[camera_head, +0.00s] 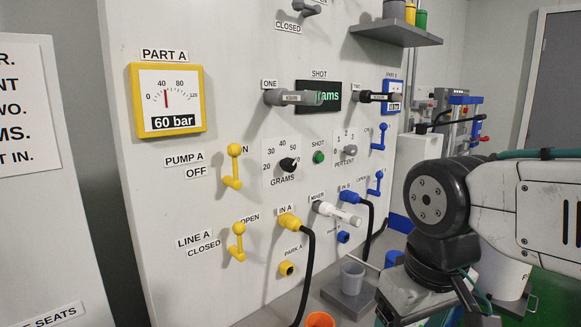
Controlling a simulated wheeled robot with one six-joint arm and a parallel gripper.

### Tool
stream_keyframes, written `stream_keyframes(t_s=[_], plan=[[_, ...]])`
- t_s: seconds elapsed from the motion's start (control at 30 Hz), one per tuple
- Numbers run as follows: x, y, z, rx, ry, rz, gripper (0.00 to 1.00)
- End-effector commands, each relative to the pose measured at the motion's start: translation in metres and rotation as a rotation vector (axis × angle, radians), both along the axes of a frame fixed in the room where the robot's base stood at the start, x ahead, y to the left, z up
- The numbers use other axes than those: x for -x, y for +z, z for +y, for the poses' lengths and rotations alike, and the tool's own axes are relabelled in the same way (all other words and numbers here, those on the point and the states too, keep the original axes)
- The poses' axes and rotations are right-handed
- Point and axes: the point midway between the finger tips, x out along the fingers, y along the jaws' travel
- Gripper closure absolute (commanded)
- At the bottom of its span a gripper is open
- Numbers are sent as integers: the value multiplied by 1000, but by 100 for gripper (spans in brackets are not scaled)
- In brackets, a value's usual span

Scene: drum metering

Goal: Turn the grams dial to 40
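The grams dial (288,164) is a black knob on a white scale plate on the upright panel, above the word GRAMS. The numbers 20, 30, 40 and 50 show around it, with 40 nearly above the knob. The knob looks turned toward the right side of its scale, away from 40; its exact reading is too small to tell. My arm comes in from the right and bends down at a black joint. The end of my arm is low at the bottom right, apart from the dial and well below it. My gripper's fingertips cannot be made out.
Right of the dial are a green SHOT button (319,157) and a grey PERCENT knob (350,150). A grey handle (292,97) juts out above.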

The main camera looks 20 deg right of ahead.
Motion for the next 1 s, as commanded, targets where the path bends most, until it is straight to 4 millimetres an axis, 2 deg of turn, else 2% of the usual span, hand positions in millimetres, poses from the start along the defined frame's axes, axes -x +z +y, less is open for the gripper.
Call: stream_keyframes(t_s=[0.07,0.13,0.27,0.37,0.47,0.6,0.7,0.9,1.0], plan=[[0,0,0,0,0,0,25],[-2,0,0,1,-1,-5,44],[-27,-2,-3,15,-21,-76,44],[-71,-3,-11,36,-49,-208,44],[-126,-2,-21,54,-74,-380,44],[-199,9,-29,56,-87,-635,44],[-244,19,-31,34,-80,-814,44],[-314,44,-25,-61,-40,-1163,44],[-337,55,-17,-144,-8,-1327,44]])
